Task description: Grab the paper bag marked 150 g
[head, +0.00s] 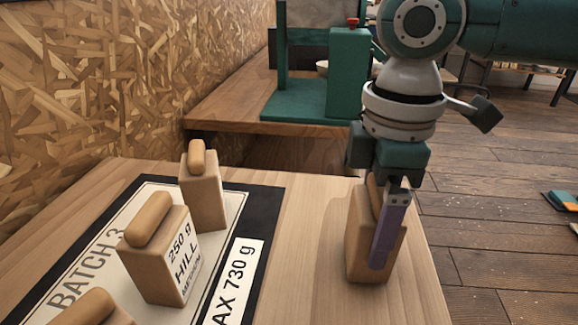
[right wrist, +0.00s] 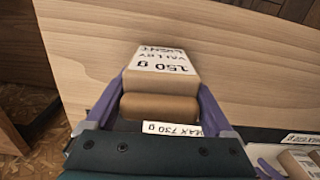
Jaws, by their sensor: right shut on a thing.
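The paper bag marked 150 g (right wrist: 163,62), with the words VALLEY and LIGHT, is between the two purple fingers of my right gripper (right wrist: 161,85) in the right wrist view. Its rolled brown top is closest to the palm. In the head view the same tan bag (head: 361,245) is upright at the right side of the light wooden table, and my right gripper (head: 378,235) is shut on it from above. Its label is hidden there. I cannot tell whether its base touches the table.
A mat marked BATCH 3 (head: 264,215) lies at left with a MAX 730 g label (head: 238,283). On it stand a bag marked 250 g HILL (head: 160,260), a bag behind (head: 205,200) and one at the front edge (head: 95,310). A green machine (head: 347,75) stands behind.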

